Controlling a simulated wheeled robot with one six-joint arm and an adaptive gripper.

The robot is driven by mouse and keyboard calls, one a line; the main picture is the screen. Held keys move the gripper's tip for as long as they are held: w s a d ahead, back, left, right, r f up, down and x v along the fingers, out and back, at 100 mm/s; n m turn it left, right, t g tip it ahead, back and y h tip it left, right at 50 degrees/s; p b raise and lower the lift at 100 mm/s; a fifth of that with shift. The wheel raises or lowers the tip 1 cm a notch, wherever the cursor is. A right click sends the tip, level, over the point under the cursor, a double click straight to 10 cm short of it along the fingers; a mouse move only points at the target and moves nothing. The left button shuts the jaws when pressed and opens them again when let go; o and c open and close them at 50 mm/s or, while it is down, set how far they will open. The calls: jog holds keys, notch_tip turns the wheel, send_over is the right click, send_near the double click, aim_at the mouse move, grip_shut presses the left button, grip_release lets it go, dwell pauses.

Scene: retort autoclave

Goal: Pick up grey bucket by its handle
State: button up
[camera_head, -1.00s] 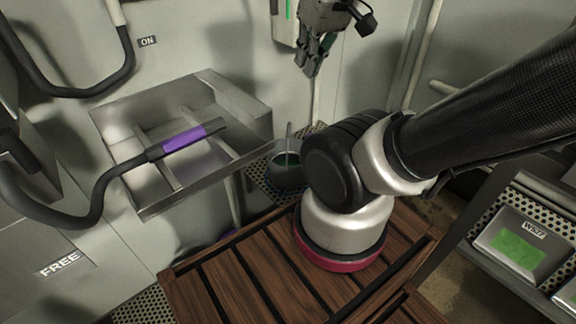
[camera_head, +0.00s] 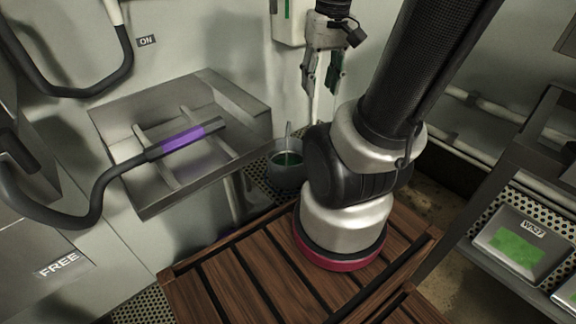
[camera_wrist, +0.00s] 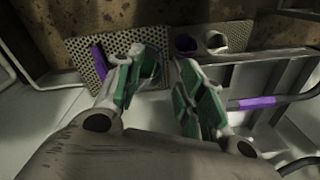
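The grey bucket (camera_head: 287,176) stands on a perforated floor plate between the steel tray and my arm's base in the head view. Its handle (camera_head: 289,130) sticks up above the rim, and green shows inside. The bucket's right side is partly hidden by my arm. My gripper (camera_head: 318,88) hangs above and a little to the right of the bucket in the picture, fingers pointing down, apart from the handle. In the wrist view my gripper (camera_wrist: 162,72) shows its green-padded fingers spread with nothing between them. I cannot surely tell the bucket in that view.
A steel tray (camera_head: 235,95) with dividers is at the left, crossed by a bent black bar with a purple grip (camera_head: 182,138). A slatted wooden platform (camera_head: 225,285) lies in front. A pale wall stands behind the gripper. A rack with a green-labelled box (camera_head: 520,243) is at the right.

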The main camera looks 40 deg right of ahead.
jog(key=w+d+f+m+g+y, duration=0.1)
jog(key=w+d+f+m+y, duration=0.1)
jog(key=f+m, duration=0.35)
jog(key=w+d+f+m+y, duration=0.2)
jog(key=w+f+m, duration=0.1)
jog(key=f+m, duration=0.25)
jog(key=m+t, duration=0.5)
jog(key=m, duration=2.4)
send_near(289, 128)
notch_tip(289, 128, down, 4)
jog(key=w, duration=0.2)
jog(key=shift+y, duration=0.4)
jog(key=x, duration=0.6)
jog(key=shift+s+a+f, duration=0.1)
jog(key=shift+a+f, duration=0.15)
jog(key=shift+a, duration=0.35)
grip_shut()
